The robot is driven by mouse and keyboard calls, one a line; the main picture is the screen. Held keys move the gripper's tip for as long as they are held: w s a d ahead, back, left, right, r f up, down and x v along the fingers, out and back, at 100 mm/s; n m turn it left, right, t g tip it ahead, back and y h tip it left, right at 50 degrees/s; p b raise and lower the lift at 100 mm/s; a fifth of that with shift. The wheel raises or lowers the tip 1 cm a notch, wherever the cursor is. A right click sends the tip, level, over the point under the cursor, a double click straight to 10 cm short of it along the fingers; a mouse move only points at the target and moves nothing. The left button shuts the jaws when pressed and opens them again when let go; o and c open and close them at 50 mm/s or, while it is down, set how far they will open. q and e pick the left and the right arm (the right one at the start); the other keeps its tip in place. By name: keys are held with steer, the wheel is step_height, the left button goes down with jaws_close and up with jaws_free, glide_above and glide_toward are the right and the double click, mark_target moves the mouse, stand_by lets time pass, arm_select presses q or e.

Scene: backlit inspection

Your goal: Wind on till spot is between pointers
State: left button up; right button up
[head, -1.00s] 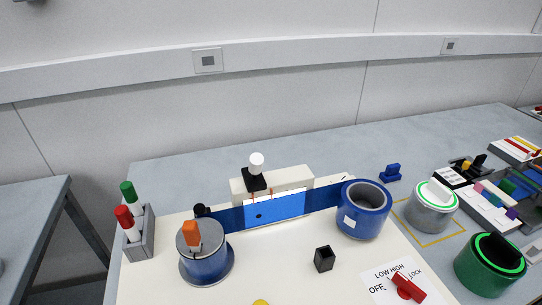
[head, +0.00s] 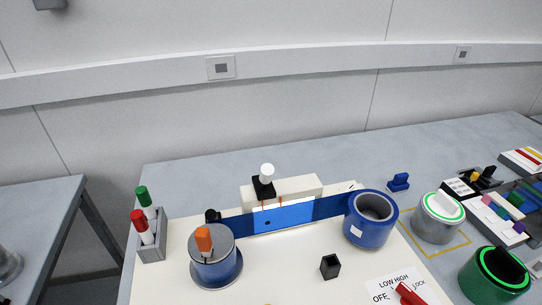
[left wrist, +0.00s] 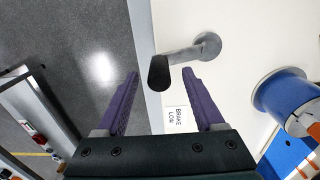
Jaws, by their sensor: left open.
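A blue film runs from the left spool (head: 214,268) across a lit window (head: 296,213) to the right roll (head: 370,222). A dark spot (head: 268,222) on the film lies low in the window, near the left of the two red pointers (head: 272,202). An orange handle (head: 203,240) stands on top of the left spool. In the left wrist view my left gripper (left wrist: 160,88) is open, its purple fingers either side of a brake lever's black end (left wrist: 158,74). Whether they touch it is unclear. Neither gripper shows in the head view.
A pen holder (head: 151,250) with red and green markers stands at the left. A black cup (head: 330,266) and a red switch (head: 409,293) are at the front.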

arm_select(q)
steer(key=shift+r+p, duration=2.5)
steer(key=shift+r, duration=0.3)
steer(key=shift+f, duration=0.1)
steer(key=d+r+n+t+h, duration=0.25)
steer(key=d+r+n, duration=0.25)
steer(key=d+r, duration=0.5)
steer(key=s+a+r+n+t+y, duration=0.1)
steer(key=a+r+n, duration=0.25)
steer(key=a, duration=0.25)
steer(key=s+a+r+n+y, duration=0.1)
steer(key=a+r+n, duration=0.25)
steer(key=a, duration=0.25)
step_height(320, 180, up, 21)
steer(key=a+p, duration=0.1)
steer(key=p, duration=2)
steer(key=shift+r, duration=0.2)
